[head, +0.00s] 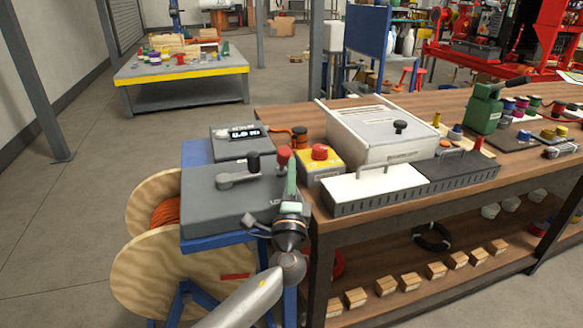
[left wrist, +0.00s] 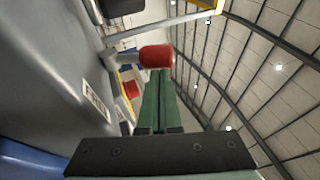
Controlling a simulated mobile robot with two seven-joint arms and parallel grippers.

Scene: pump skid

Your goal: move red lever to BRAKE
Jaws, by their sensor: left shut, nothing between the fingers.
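The red lever's knob (head: 283,157) stands at the right end of the grey control box (head: 228,205). In the left wrist view the red knob (left wrist: 157,57) sits on a grey arm just beyond my fingertips. My left gripper (head: 291,172) is beside the knob, on its near right side, with its green fingers (left wrist: 159,80) shut and empty. The fingertips overlap the knob in the wrist view; I cannot tell whether they touch. A label plate (left wrist: 97,108) shows on the box, too blurred to read. My gripper hides part of the lettering at the lever. My right gripper is not in view.
A yellow box with a red button (head: 320,152) stands just right. A display unit (head: 241,142) is behind. A wooden cable reel (head: 150,270) stands at the left.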

